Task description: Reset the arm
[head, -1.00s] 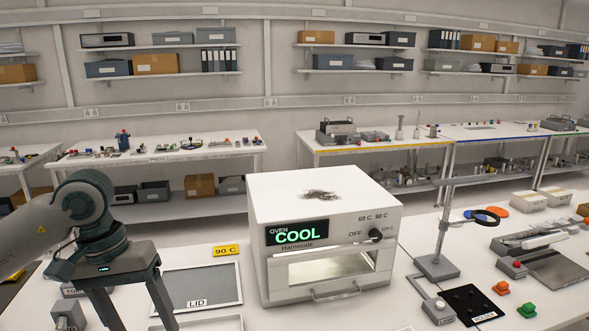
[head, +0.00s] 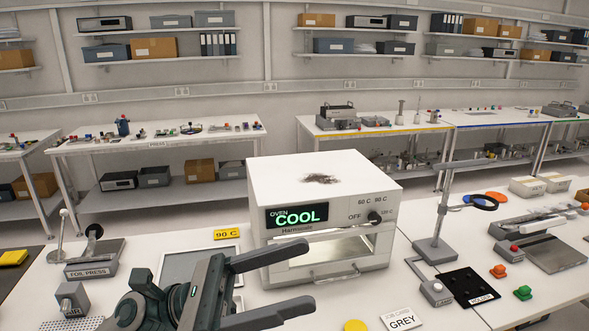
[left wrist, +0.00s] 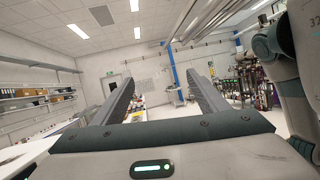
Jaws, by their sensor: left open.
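My left gripper (head: 290,287) is in the lower middle of the head view, in front of the oven, with its two dark fingers spread and pointing right. Nothing is between the fingers. In the left wrist view the gripper (left wrist: 158,98) also shows open and empty, facing the room, the shelves and the ceiling lights. Part of my arm shows at the right of that view. My right gripper is in neither view.
A white oven (head: 335,195) reading COOL stands behind my gripper. A foil press (head: 95,258) stands at the left. A magnifier stand (head: 436,245), a black pad (head: 470,287) and a GREY card (head: 402,320) lie to the right. The gripper hides part of the lid tray (head: 185,262).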

